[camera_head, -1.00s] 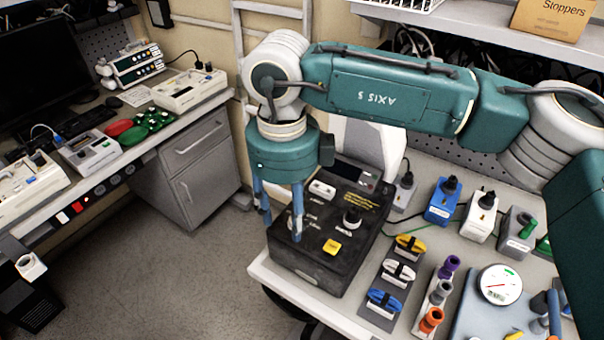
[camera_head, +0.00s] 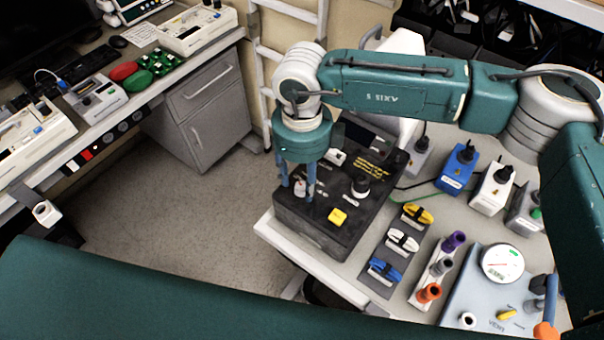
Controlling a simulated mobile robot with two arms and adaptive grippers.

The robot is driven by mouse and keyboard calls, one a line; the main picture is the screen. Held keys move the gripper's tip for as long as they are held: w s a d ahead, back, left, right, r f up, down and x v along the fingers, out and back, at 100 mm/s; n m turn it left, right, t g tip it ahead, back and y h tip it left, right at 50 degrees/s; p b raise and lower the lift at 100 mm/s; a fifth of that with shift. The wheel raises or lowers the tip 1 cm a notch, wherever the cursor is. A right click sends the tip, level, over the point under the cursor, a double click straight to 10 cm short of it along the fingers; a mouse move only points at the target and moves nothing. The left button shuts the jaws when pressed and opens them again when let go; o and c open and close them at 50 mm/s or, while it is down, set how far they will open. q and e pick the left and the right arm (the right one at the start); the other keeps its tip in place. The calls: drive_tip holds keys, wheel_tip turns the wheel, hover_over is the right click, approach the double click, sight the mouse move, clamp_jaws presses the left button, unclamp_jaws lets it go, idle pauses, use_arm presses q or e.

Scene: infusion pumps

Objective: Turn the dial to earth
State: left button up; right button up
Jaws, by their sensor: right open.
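A black box (camera_head: 290,215) with knobs and printed labels stands at the left end of the right bench. A small pale knob (camera_head: 300,188) sits near its left edge. A larger dark knob (camera_head: 360,187) sits further right on its top. The earth label is too small to make out. My left gripper is out of view.
Yellow, white and blue clips (camera_head: 403,240) lie in a rack right of the box. Next to it is a holder with purple, grey and orange pegs (camera_head: 430,292). Blue and white plug boxes (camera_head: 455,168) stand behind. A round gauge (camera_head: 502,262) is at right.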

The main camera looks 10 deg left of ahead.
drive_tip(key=shift+s+f, duration=0.15)
drive_tip(key=shift+f, duration=0.4)
clamp_jaws()
